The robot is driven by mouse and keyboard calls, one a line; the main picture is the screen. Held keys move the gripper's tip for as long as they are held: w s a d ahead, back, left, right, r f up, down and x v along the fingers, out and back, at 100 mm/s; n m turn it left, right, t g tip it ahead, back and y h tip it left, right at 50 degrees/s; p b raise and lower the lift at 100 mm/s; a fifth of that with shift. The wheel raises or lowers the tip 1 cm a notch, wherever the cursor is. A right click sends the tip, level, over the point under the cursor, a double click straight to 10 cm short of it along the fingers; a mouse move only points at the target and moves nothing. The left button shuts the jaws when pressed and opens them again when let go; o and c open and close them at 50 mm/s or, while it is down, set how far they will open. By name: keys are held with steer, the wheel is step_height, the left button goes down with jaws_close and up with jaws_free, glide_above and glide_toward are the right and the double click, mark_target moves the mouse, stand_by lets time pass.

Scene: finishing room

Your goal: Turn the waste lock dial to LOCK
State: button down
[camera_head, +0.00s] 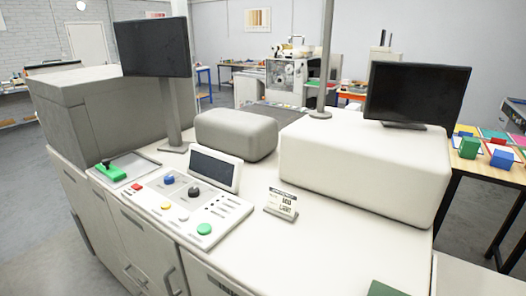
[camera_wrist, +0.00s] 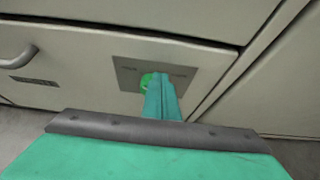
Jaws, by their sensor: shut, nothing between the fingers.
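In the wrist view, a green round dial (camera_wrist: 146,80) sits on a square grey plate (camera_wrist: 125,76) on a pale cabinet front. The plate has small marks to the left and right of the dial, too blurred to read. My gripper (camera_wrist: 161,78) has teal fingers, shut together with nothing between them. Their tips are in front of the dial and hide its right part and its pointer, so its setting does not show. I cannot tell whether the tips touch it. Neither the dial nor my fingers can be made out in the head view.
A drawer handle (camera_wrist: 20,58) and a dark label (camera_wrist: 34,81) are left of the plate; a panel seam runs on its right. In the head view, the machine top carries a button panel (camera_head: 180,208), a small sign (camera_head: 282,204) and a monitor (camera_head: 417,93).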

steer(key=shift+s+d+f, duration=0.1)
steer(key=shift+s+d, duration=0.05)
steer(key=shift+d, duration=0.05)
stand_by(0.4)
steer(key=shift+s+r, duration=0.15)
steer(key=shift+r, duration=0.2)
steer(key=s+a, duration=0.1)
steer(key=s, duration=0.1)
steer(key=s+a, duration=0.2)
steer(key=shift+s+a, duration=0.1)
steer(key=shift+s, duration=0.25)
steer(key=w, duration=0.6)
steer(key=shift+w+d+f, duration=0.3)
steer(key=shift+w+d, duration=0.05)
steer(key=shift+w, duration=0.05)
stand_by(0.7)
